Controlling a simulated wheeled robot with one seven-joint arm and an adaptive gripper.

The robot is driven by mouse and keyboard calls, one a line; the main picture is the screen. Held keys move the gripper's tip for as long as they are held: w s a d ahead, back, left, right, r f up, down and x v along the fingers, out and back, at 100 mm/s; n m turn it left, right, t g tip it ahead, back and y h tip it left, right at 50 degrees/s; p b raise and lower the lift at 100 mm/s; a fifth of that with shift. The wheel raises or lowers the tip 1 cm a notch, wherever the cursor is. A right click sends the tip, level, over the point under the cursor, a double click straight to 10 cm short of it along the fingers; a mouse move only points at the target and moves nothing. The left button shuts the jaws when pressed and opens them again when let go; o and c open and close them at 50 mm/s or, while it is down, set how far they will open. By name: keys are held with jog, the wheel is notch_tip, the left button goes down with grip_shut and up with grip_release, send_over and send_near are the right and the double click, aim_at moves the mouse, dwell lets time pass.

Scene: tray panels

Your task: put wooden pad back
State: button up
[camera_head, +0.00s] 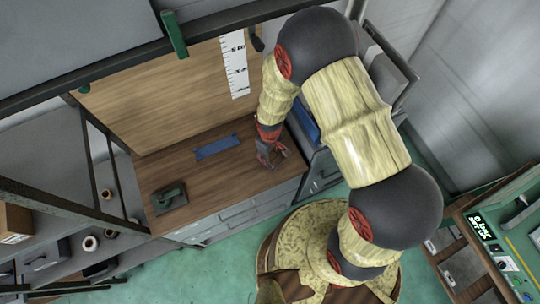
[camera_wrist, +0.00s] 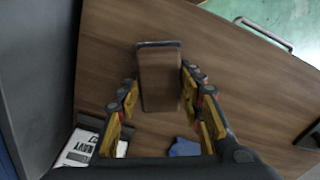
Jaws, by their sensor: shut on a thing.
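The wooden pad (camera_wrist: 160,75) is a brown block with a dark far edge, seen between the fingers of my gripper (camera_wrist: 160,90) in the wrist view. My gripper is shut on it, with one finger along each side. In the head view my gripper (camera_head: 274,155) is low over the right part of the wooden worktop (camera_head: 230,180). The pad cannot be made out there. I cannot tell whether the pad touches the worktop.
A blue flat piece (camera_head: 217,147) lies on the worktop left of my gripper. A dark plate with a green handle (camera_head: 170,198) sits at the worktop's left end. A white ruler strip (camera_head: 234,65) is on the back board. The worktop's front middle is clear.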

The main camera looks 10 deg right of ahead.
jog(key=shift+f, duration=0.65)
jog(key=shift+f, duration=0.1)
jog(key=o, duration=1)
jog(key=shift+o, duration=0.2)
